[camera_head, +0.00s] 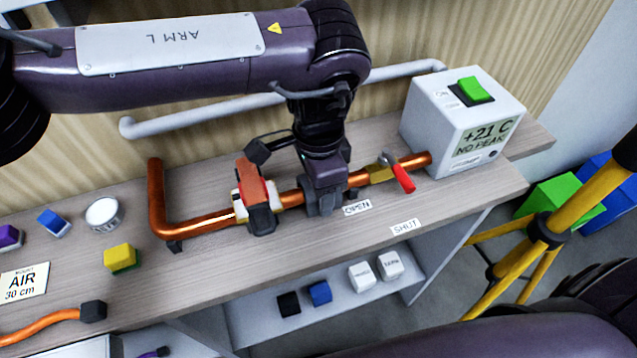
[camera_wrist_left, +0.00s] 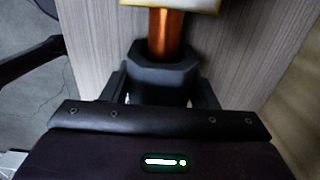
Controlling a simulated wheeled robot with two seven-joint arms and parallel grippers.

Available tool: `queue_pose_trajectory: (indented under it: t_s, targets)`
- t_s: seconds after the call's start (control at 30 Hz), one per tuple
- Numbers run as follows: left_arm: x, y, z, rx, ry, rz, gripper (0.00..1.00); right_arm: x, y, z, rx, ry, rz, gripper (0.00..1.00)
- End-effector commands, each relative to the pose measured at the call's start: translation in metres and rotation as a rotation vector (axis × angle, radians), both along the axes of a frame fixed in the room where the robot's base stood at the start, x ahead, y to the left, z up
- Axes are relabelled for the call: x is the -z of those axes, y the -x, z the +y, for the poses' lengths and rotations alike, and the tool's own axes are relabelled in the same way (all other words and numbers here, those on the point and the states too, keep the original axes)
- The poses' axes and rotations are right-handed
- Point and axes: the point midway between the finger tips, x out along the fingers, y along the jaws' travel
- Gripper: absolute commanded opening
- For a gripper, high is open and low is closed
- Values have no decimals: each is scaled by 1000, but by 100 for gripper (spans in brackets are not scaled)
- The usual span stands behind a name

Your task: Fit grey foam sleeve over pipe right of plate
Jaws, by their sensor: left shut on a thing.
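A bent copper pipe (camera_head: 208,224) runs along the wooden counter, and also shows in the left wrist view (camera_wrist_left: 166,32). A pale plate (camera_head: 239,206) with an orange and black clamp (camera_head: 257,195) sits on the pipe; its pale edge shows at the top of the left wrist view (camera_wrist_left: 190,4). My left gripper (camera_head: 326,207) is right of the plate, over the pipe, shut on the dark grey foam sleeve (camera_wrist_left: 162,85). The sleeve sits at the pipe and looks to be around it; its underside is hidden. My right gripper is out of view.
Right of my left gripper stand a valve with a red handle (camera_head: 403,178) and a white readout box (camera_head: 462,125) with a green switch. OPEN and SHUT labels lie in front. Small blocks (camera_head: 120,256) and a tape roll (camera_head: 102,212) are at left. A yellow tripod (camera_head: 560,225) stands at right.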

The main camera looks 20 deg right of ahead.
Motion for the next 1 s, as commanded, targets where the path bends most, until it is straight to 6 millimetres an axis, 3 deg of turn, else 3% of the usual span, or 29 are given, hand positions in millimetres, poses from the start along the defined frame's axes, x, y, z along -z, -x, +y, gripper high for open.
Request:
queue_pose_trajectory:
  t_s: [0.73,0.77,0.93,1.0]
  targets:
    - [9,0,0,0,0,0,29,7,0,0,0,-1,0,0]
    - [9,0,0,0,-1,0,55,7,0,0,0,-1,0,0]
    - [9,0,0,0,-1,0,77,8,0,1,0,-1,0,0]
    - [10,0,0,0,0,0,79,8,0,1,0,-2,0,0]
